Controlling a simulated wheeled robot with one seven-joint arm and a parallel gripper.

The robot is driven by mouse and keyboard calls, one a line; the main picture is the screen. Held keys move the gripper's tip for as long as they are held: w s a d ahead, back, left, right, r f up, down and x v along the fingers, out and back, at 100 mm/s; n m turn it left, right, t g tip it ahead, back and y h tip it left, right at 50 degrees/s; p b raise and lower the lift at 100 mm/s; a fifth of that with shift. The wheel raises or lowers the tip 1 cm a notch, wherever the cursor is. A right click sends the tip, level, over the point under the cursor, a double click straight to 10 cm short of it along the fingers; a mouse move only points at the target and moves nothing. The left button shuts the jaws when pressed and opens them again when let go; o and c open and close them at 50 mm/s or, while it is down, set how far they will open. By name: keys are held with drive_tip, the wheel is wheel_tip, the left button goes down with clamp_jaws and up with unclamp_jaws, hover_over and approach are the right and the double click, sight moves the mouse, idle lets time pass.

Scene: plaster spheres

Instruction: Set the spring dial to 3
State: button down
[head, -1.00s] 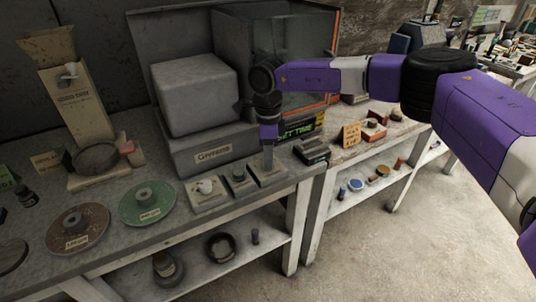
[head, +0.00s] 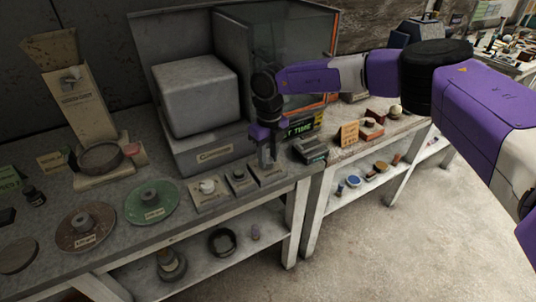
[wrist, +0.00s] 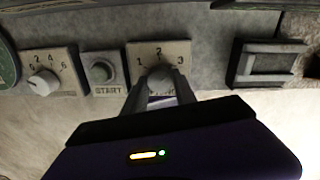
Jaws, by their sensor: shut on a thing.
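The spring dial is a pale plate (wrist: 180,49) marked 1, 2 and 3 in the wrist view, with a round grey knob (wrist: 160,76) at its front middle. My gripper (wrist: 160,88) is shut on this knob, one finger on each side. In the head view my gripper (head: 267,160) points down at the rightmost of three small plates (head: 279,176) on the bench front. The fingers hide part of the knob, and I cannot tell which number it points to.
Left of the dial are a START button (wrist: 101,69) and a white-knobbed dial (wrist: 43,82) with higher numbers. A dark-framed block (wrist: 266,64) sits to the right. A glass-fronted cabinet (head: 292,60) stands close behind my gripper. Green (head: 165,208) and brown discs (head: 70,240) lie left.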

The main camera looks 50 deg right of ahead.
sight(269, 159)
drive_tip(key=shift+r+m, duration=0.1)
drive_tip(key=shift+m, duration=0.6)
drive_tip(key=c, duration=1)
unclamp_jaws()
wheel_tip(269, 159, up, 8)
drive_tip(key=shift+d+f, duration=0.1)
drive_tip(key=shift+f, duration=0.05)
